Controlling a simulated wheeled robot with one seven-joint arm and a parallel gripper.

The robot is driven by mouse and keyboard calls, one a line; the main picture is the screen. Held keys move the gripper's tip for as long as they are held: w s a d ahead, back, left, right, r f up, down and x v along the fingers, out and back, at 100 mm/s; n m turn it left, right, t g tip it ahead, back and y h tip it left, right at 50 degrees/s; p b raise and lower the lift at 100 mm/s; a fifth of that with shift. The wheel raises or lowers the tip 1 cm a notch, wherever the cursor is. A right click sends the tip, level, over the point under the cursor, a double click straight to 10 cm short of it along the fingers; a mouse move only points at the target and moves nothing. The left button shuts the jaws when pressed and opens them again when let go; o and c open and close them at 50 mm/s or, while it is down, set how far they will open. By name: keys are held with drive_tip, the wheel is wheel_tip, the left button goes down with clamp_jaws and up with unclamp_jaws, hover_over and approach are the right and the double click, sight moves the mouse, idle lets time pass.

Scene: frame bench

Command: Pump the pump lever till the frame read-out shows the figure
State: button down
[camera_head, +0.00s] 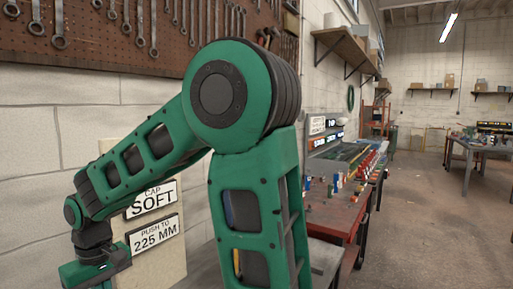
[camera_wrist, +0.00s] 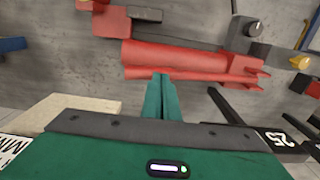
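My gripper (camera_wrist: 160,78) shows in the wrist view with its two green fingers side by side and no clear gap, holding nothing visible. A long red part (camera_wrist: 190,60) with a forked right end lies just beyond the fingertips; I cannot tell whether they touch or whether it is the pump lever. In the head view my gripper's body (camera_head: 95,272) is at the lower left, its fingers out of sight. A sign (camera_head: 154,235) there reads "PUSH TO 225 MM". I cannot make out the frame read-out for certain.
A "CAP SOFT" sign (camera_head: 151,199) hangs above on the same board. In the wrist view, a grey block with a black knob (camera_wrist: 255,27) and a black plate marked "25" (camera_wrist: 281,139) are at the right. A red bench (camera_head: 335,215) stands beyond my arm; open floor lies right.

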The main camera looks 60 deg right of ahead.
wheel_tip(320, 180, down, 6)
drive_tip(key=shift+r, duration=4.05)
drive_tip(key=s+d+m, duration=0.3)
drive_tip(key=s+d, duration=0.5)
drive_tip(key=s, duration=0.4)
drive_tip(key=s+d+f+m, duration=0.1)
drive_tip(key=s+d+m, duration=0.2)
drive_tip(key=s+d, duration=0.6)
drive_tip(key=s, duration=0.3)
drive_tip(key=shift+s, duration=0.2)
